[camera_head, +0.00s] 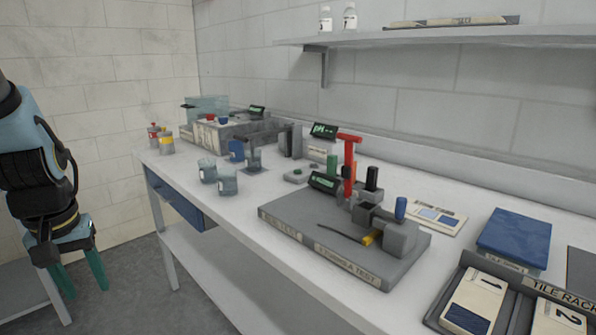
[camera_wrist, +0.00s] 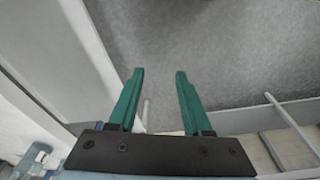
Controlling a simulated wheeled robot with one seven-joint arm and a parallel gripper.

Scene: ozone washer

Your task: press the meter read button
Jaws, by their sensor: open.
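A small dark display with green "pH" text (camera_head: 324,131) stands at the back middle of the bench in the head view. My gripper (camera_head: 87,292) hangs at the far left, off the bench's left end and well apart from the meter. Its teal fingers are open and empty, and in the wrist view the gripper (camera_wrist: 158,72) points down over grey floor. The meter is not identifiable in the wrist view.
A tile rack (camera_head: 460,270) is front right. A shelf (camera_head: 440,37) overhangs the back.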

